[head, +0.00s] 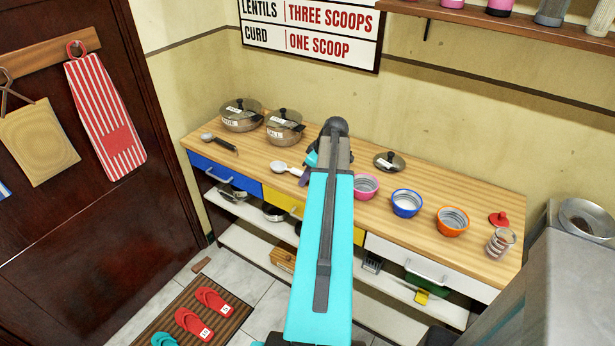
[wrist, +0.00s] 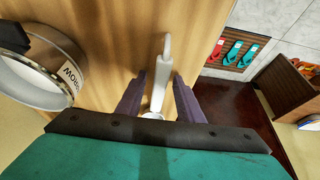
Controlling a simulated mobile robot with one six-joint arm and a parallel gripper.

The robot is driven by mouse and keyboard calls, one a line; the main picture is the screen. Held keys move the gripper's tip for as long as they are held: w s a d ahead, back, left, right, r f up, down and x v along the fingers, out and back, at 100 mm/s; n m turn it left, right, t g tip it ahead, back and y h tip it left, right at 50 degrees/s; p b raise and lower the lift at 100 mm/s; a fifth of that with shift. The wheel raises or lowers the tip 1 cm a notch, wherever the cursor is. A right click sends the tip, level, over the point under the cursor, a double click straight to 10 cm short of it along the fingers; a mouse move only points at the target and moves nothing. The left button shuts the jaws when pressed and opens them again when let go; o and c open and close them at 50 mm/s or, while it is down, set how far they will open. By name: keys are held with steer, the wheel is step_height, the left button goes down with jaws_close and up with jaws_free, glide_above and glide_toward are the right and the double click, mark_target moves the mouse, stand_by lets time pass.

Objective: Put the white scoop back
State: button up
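The white scoop (head: 281,167) lies on the wooden counter (head: 330,204), in front of the right-hand pot. In the wrist view the white scoop (wrist: 162,80) runs lengthwise between the two purple fingers of my gripper (wrist: 159,78). A gap shows between the scoop and the fingers, so my gripper is open around it. In the head view my gripper (head: 304,178) is just right of the scoop, and my arm hides much of it. I cannot tell whether the scoop touches a finger.
Two lidded pots (head: 284,127) stand behind the scoop. A dark-handled ladle (head: 219,143) lies left. Pink (head: 366,187), blue (head: 407,203) and orange (head: 453,220) bowls stand right. A loose lid (head: 389,161) lies behind them. A labelled pot (wrist: 45,80) is close left in the wrist view.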

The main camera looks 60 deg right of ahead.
steer(key=shift+r, duration=0.1)
steer(key=b+v, duration=0.1)
steer(key=v, duration=1.1)
steer(key=shift+b, duration=0.35)
stand_by(0.7)
steer(key=w+a+f+g+y, duration=0.1)
steer(key=w+a+f+g, duration=0.1)
steer(key=w+a+f, duration=0.65)
steer(key=w+a+f+g+y, duration=0.15)
steer(key=w+a+f, duration=0.25)
steer(key=a+f, duration=1)
steer(key=s+a+f+g, duration=0.1)
steer(key=a+f, duration=0.5)
steer(key=a, duration=0.3)
steer(key=a+f+g, duration=0.2)
steer(key=a+f, duration=0.4)
steer(key=a, duration=0.2)
steer(key=s+a+f+g+h, duration=0.1)
steer(key=s+a+f+g, duration=0.1)
steer(key=s+a+f, duration=0.4)
steer(key=s+a+f+g+h, duration=0.1)
steer(key=s+a+f+g, duration=0.1)
steer(key=s+a+f, duration=0.5)
steer(key=s+a, duration=0.6)
steer(key=shift+a+f, duration=0.2)
